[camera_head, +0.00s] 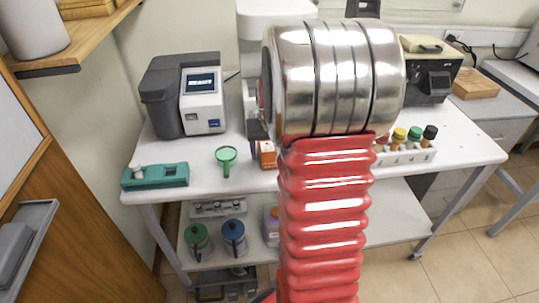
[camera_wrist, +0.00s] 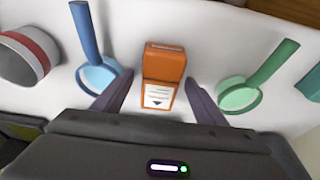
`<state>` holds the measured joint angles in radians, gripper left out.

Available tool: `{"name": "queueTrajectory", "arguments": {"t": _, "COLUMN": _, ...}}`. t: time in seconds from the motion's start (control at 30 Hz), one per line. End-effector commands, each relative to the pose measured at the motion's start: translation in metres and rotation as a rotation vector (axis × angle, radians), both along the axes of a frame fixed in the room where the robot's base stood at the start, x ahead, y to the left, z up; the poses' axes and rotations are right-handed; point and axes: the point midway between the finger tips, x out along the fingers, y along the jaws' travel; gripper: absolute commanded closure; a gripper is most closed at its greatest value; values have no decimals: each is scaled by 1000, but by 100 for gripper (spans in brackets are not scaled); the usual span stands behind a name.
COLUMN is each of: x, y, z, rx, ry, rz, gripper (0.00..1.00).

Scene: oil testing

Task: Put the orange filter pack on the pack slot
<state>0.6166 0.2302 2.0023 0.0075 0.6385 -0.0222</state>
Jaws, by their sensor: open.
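The orange filter pack (camera_wrist: 165,62) stands on the white table in the wrist view, with a white label and a dark arrow on its near face. My gripper (camera_wrist: 158,82) is open, with one dark finger on each side of the pack's lower part. Gaps show between fingers and pack. In the head view the pack (camera_head: 268,158) is near the table's front edge, partly covered by my arm; my gripper is mostly hidden there. I cannot tell which thing is the pack slot.
A green round-ended tool (camera_wrist: 240,95) lies right of the pack and a blue one (camera_wrist: 95,72) left. In the head view, a teal tray (camera_head: 155,177) lies at the front left, a grey analyser (camera_head: 182,95) behind, and a rack of capped bottles (camera_head: 405,157) right.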

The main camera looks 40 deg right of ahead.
Motion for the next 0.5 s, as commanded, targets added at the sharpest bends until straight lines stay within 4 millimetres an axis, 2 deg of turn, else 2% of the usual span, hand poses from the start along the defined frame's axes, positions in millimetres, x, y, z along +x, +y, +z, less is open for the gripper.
{"name": "queueTrajectory", "arguments": {"t": 0.1, "x": 0, "y": 0, "z": 0, "rx": 0, "ry": 0, "rz": 0, "gripper": 35}}
{"name": "queueTrajectory", "arguments": {"t": 0.5, "x": 0, "y": 0, "z": 0, "rx": 0, "ry": 0, "rz": 0, "gripper": 63}}
